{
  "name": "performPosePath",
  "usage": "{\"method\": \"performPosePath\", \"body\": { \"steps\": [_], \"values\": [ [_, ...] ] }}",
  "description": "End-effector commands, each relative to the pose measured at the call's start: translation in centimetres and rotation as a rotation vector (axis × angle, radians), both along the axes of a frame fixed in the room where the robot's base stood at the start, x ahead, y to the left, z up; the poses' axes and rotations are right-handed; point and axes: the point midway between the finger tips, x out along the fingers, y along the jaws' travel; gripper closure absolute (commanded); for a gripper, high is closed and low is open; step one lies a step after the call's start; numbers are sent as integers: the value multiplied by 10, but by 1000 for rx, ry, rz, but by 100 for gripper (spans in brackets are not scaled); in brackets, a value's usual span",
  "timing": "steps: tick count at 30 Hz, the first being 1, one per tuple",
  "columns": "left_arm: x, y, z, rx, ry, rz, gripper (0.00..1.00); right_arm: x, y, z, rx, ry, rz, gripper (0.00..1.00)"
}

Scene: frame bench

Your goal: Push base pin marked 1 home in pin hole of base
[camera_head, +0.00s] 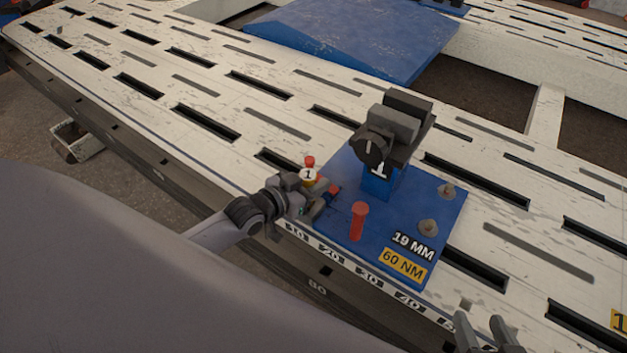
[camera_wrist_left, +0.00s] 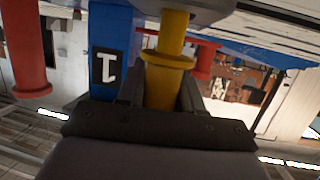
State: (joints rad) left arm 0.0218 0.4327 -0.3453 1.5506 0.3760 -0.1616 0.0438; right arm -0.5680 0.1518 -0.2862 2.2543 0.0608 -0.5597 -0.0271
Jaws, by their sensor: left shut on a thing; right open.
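The base pin marked 1 (camera_head: 308,176) shows a white disc with a "1" and a red top, at the left corner of the blue base (camera_head: 448,215). My left gripper (camera_head: 308,190) is shut on it. In the left wrist view the pin is a yellow shaft with a collar (camera_wrist_left: 168,60), between the dark fingers of my left gripper (camera_wrist_left: 162,92). The pin hole is hidden, and I cannot tell how deep the pin sits. My right gripper (camera_head: 489,335) is open and empty at the bottom edge, apart from the base.
A dark clamp head (camera_head: 395,125) on a blue post marked 1 (camera_wrist_left: 108,65) rises from the base.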

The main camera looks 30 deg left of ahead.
Motion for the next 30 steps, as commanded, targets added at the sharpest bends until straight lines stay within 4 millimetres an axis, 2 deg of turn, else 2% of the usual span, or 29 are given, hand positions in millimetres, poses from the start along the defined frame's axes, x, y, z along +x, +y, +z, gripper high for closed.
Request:
{"method": "performPosePath", "body": {
  "steps": [1, 30],
  "values": [
    [1, 0, -2, -1, -3, 0, 100, -6, 1, -13, -7, 31, 7, 47],
    [1, 0, -27, -1, -4, -1, 100, -7, 2, -31, -6, 31, 10, 47]
  ]
}}
